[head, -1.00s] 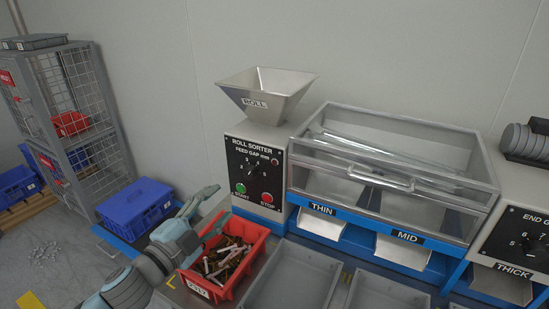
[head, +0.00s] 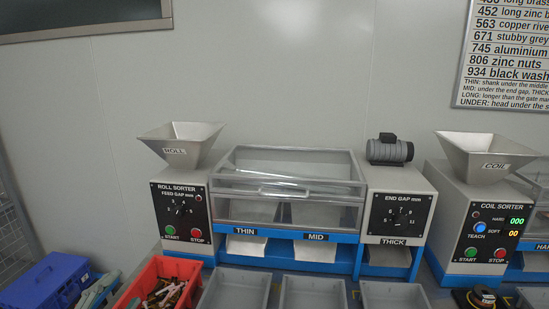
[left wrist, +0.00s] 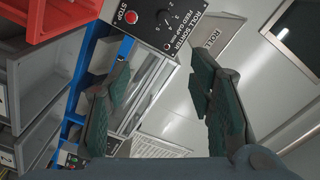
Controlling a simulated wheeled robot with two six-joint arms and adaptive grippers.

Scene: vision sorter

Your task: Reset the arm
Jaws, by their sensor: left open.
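My left gripper (head: 98,291) shows at the lower left of the head view, between a blue bin and a red bin. In the left wrist view its two dark green fingers (left wrist: 165,100) stand wide apart with nothing between them. Beyond them in that view are the roll sorter's panel (left wrist: 158,22) and its hopper. My right gripper is in neither view.
The red bin (head: 150,271) holds mixed bolts. The blue bin (head: 45,281) stands to its left. The roll sorter (head: 181,214) and coil sorter (head: 486,233) stand along the wall. Grey trays (head: 238,291) lie in front. A printed chart (head: 510,60) hangs upper right.

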